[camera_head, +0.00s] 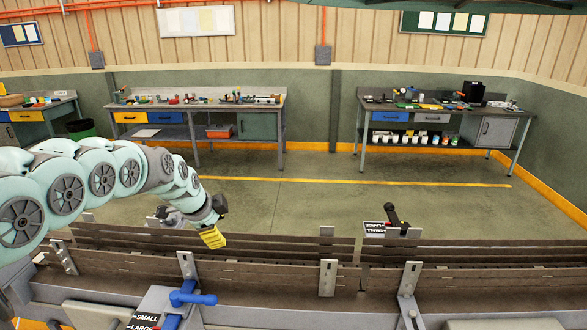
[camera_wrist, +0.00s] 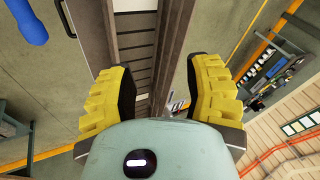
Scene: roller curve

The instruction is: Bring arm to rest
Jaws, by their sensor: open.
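My arm reaches in from the left of the head view, in pale teal links. My gripper (camera_head: 212,236) hangs at its end, over the far side of the roller conveyor (camera_head: 250,272). In the wrist view my gripper (camera_wrist: 165,90) shows two yellow ridged fingers spread wide apart, with nothing between them. The conveyor (camera_wrist: 135,50) passes below and beyond the fingers in that view. In the head view only one yellow finger shows clearly.
A blue-handled lever (camera_head: 192,298) stands at the conveyor's near side, by a small/large label. A dark lever (camera_head: 393,217) stands behind it at right. Two workbenches (camera_head: 200,105) (camera_head: 440,105) with tools stand along the back wall. The floor between is clear.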

